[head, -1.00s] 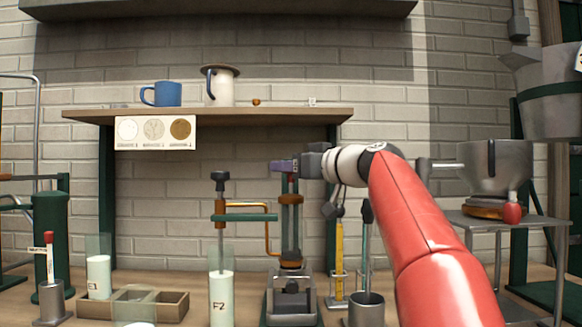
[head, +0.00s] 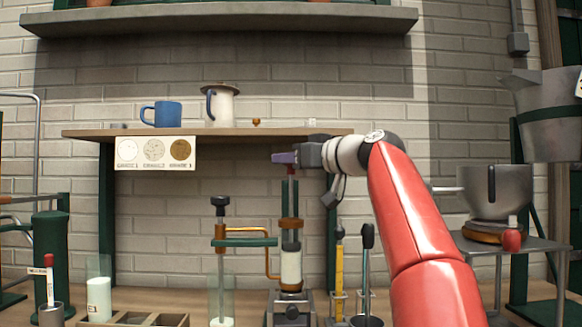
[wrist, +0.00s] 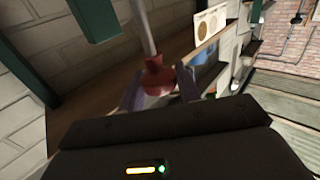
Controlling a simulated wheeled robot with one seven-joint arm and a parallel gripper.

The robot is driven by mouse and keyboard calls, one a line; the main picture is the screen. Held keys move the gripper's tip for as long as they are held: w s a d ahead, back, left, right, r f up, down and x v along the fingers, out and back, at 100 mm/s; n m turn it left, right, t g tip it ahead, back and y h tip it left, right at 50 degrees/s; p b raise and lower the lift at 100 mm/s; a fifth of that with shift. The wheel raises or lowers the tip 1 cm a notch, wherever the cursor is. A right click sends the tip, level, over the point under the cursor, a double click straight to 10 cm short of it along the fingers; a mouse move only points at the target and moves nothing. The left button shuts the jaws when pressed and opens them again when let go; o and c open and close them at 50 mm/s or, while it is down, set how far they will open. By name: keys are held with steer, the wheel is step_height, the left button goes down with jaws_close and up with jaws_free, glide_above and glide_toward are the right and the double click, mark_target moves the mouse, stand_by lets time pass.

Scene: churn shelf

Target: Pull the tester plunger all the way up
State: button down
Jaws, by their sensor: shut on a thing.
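The tester (head: 291,236) stands on the bench in the head view. It has a clear chamber (head: 291,265) with white liquid in it. Its plunger shows as a rod (head: 291,190) with a red top, rising out of the tester. My gripper (head: 285,158) is at the top of the plunger, high above the chamber. In the wrist view the red plunger knob (wrist: 158,75) sits between my purple fingers (wrist: 159,90), which are shut on it. In the head view the fingers partly hide the knob.
A wooden shelf (head: 250,134) with a blue mug (head: 166,114) and a pitcher (head: 223,106) lies just above and behind my gripper. A glass (head: 222,308) stands under the tester's side tube (head: 220,262). A yellow thermometer-like stick (head: 339,265) stands at right.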

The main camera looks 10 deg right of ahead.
steer(key=shift+s+r, duration=0.1)
steer(key=shift+r, duration=0.2)
steer(key=c, duration=1.4)
jaws_free()
steer(key=o, duration=0.4)
steer(key=shift+f, duration=0.1)
steer(key=shift+d, duration=0.1)
steer(key=b+v, duration=0.2)
steer(key=v, duration=0.5)
steer(key=shift+s+d+b, duration=0.15)
steer(key=shift+s+b, duration=0.15)
